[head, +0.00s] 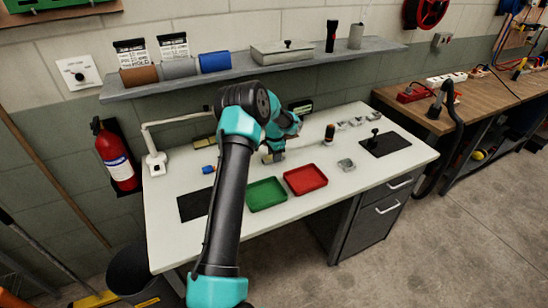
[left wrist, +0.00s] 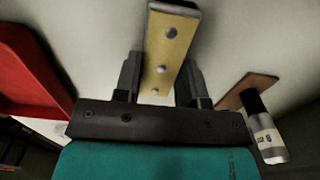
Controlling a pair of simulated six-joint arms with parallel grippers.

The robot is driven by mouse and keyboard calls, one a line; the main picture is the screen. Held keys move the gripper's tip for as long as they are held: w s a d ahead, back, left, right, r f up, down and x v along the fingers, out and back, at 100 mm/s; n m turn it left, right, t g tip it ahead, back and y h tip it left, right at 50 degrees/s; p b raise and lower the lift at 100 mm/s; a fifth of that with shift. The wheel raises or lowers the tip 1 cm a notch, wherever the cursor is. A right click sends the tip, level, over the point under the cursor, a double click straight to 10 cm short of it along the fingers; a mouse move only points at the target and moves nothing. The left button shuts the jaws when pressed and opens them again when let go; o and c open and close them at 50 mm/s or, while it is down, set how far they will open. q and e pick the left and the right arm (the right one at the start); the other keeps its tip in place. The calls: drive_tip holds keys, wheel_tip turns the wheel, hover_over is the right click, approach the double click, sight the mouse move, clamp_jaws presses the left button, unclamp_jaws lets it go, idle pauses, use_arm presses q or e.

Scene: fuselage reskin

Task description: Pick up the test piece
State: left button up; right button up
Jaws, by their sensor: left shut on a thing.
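The test piece shows in the left wrist view as a flat yellowish strip (left wrist: 168,55) with several round rivet heads. It stands out between the two dark fingers of my left gripper (left wrist: 158,85), which is shut on it. In the head view the left gripper (head: 274,154) is above the white bench, just behind the green and red trays. The strip is too small and too covered by my arm there to make out clearly. My right gripper is not in view.
A green tray (head: 267,194) and a red tray (head: 305,179) lie on the white bench (head: 330,198). A dark-topped tool (head: 329,134) and a small grey part (head: 346,165) are to the right. Dark mats (head: 388,146) lie near both ends. A shelf (head: 335,58) hangs behind.

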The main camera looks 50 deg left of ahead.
use_arm(q)
drive_tip(key=shift+r, duration=0.4)
wheel_tip(320, 180, up, 3)
drive_tip(key=shift+f, duration=0.1)
drive_tip(key=s+d, duration=0.3)
drive_tip(key=d, duration=0.1)
drive_tip(key=s+d+r, duration=0.1)
drive_tip(key=s+d, duration=0.6)
drive_tip(key=d, duration=0.1)
drive_tip(key=shift+s+r, duration=0.15)
drive_tip(key=shift+s, duration=0.2)
